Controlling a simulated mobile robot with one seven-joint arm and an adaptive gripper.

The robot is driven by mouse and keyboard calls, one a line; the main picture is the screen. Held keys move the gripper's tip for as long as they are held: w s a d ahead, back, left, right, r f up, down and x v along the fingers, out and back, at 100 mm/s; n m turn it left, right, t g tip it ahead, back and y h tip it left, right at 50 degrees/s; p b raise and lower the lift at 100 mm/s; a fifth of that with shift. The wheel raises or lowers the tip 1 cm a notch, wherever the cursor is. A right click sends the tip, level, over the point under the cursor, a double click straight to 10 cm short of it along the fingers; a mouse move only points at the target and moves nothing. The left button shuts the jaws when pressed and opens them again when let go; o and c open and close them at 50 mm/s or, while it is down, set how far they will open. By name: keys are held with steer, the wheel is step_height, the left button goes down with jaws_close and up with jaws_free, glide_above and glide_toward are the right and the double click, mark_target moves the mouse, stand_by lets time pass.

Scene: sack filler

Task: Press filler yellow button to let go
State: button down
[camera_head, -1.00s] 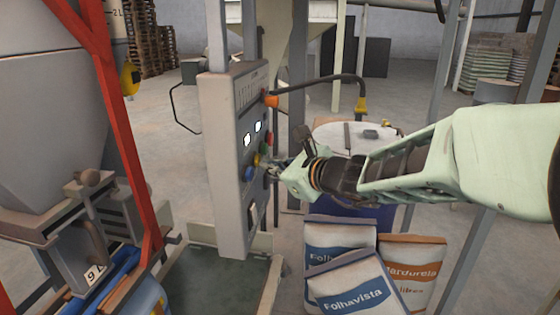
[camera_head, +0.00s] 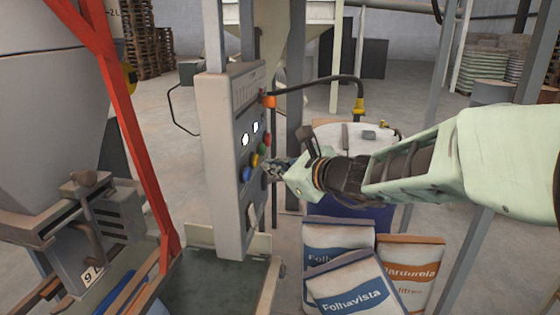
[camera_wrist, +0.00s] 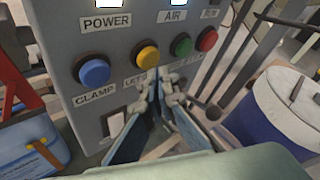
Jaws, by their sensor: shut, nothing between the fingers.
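The filler's control panel (camera_head: 224,160) is a grey upright box. The yellow button (camera_wrist: 147,56) sits between the blue button (camera_wrist: 94,72) marked CLAMP and the green button (camera_wrist: 181,47) in the wrist view; in the head view the yellow button (camera_head: 255,160) is small. The label under yellow is partly covered by my fingers. My gripper (camera_wrist: 165,85) is shut and empty, its tips just below the yellow and green buttons. I cannot tell whether they touch the panel. In the head view my gripper (camera_head: 272,169) is beside the panel's button face.
A red button (camera_wrist: 206,40) is right of green. A white switch (camera_wrist: 115,124) is below. A blue drum (camera_wrist: 279,110) with a pale lid stands to the right. A red post (camera_head: 125,120) stands left of the panel.

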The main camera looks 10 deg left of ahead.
steer(key=d, duration=0.6)
steer(key=shift+w+p, duration=0.2)
steer(key=shift+p, duration=0.2)
stand_by(0.4)
